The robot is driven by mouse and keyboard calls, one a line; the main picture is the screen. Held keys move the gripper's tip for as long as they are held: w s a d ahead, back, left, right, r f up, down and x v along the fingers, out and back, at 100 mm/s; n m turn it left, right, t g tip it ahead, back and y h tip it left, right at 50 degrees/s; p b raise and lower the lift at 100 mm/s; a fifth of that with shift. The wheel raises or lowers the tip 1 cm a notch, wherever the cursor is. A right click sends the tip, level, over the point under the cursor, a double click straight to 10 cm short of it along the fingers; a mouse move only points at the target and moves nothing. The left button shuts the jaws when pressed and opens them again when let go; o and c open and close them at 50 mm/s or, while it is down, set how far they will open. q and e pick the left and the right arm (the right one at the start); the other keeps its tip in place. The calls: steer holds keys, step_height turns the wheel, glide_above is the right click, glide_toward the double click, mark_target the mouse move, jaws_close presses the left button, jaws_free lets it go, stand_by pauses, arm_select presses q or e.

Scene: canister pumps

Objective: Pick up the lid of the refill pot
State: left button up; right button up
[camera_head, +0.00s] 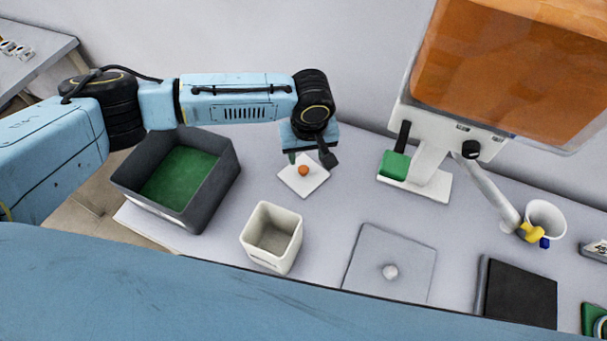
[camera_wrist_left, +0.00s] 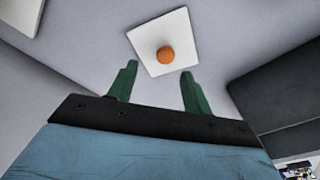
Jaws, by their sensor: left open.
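A white square lid with an orange round knob (camera_head: 303,171) lies flat on the table in the head view. It also shows in the left wrist view (camera_wrist_left: 165,54), just beyond the fingertips. My left gripper (camera_head: 309,158) is above the lid, pointing down, with its green fingers apart and nothing between them. In the left wrist view the open fingers (camera_wrist_left: 157,78) are apart from the knob. A cream square pot (camera_head: 270,238) stands open nearer to me; it looks like the refill pot. My right gripper is not in view.
A dark grey bin (camera_head: 226,180) with a green bottom stands left of the lid. A grey plate with a white knob (camera_head: 410,255) lies right of the pot. A dispenser with an orange tank (camera_head: 510,70) and green lever stands right. A black pad (camera_head: 520,293) lies front right.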

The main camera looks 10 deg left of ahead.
mark_target(304, 169)
arm_select(q)
steer(key=f, duration=0.5)
steer(key=shift+s+a+b, duration=0.15)
steer(key=shift+a+b, duration=0.25)
steer(key=shift+f, duration=0.4)
jaws_close()
